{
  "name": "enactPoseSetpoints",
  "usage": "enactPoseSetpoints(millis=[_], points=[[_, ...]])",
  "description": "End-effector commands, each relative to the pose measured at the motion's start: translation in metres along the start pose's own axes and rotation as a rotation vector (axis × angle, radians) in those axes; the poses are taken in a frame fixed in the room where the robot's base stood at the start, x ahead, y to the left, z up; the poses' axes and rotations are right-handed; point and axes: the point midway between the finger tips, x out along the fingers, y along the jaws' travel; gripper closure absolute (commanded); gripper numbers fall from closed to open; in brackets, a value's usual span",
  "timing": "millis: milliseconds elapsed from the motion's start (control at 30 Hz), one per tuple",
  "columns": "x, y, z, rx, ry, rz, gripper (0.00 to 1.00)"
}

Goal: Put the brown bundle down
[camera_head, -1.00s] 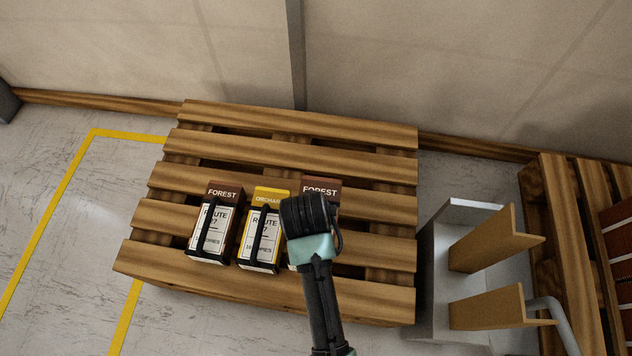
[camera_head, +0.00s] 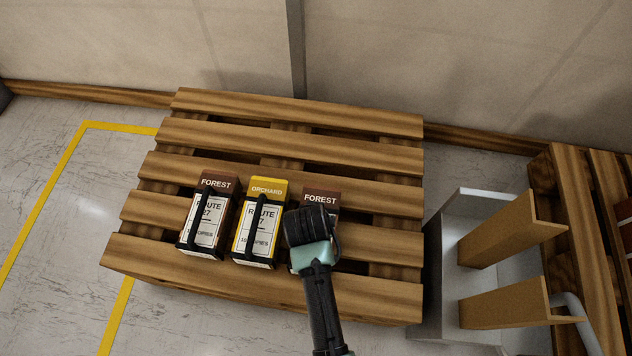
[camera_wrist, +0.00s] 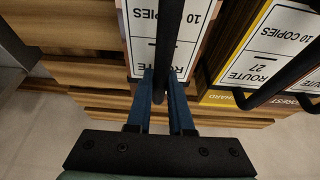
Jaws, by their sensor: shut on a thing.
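The brown bundle, with a FOREST end (camera_head: 320,199) and a white label that shows in the wrist view (camera_wrist: 143,22), is at the right end of a row on the wooden pallet (camera_head: 350,302). My gripper (camera_head: 310,230) is over it and hides most of it in the head view. In the wrist view the blue fingers (camera_wrist: 163,88) are shut on the bundle's black strap. The bundle is at or very near the slats; I cannot tell whether it touches them.
A yellow ORCHARD bundle (camera_head: 259,220) stands close on the left, with a gap. Another brown FOREST bundle (camera_head: 209,215) is farther left. A grey stand with wooden prongs (camera_head: 505,300) is right of the pallet. The pallet's back slats are clear.

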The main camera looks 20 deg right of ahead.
Motion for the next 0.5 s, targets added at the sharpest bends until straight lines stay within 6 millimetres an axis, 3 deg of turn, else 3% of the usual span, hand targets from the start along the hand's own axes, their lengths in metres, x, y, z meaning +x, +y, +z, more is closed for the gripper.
enactPoseSetpoints(millis=[267,300,433,500], points=[[0.0001,-0.0007,-0.0024,0.001,0.007,-0.002,1.0],[0.0012,-0.0001,0.0002,0.0,0.0,0.0,0.75],[0.0011,-0.0001,0.0003,0.0,0.0,0.0,0.52],[0.0011,-0.0001,0.0002,0.0,0.0,0.0,0.51]])
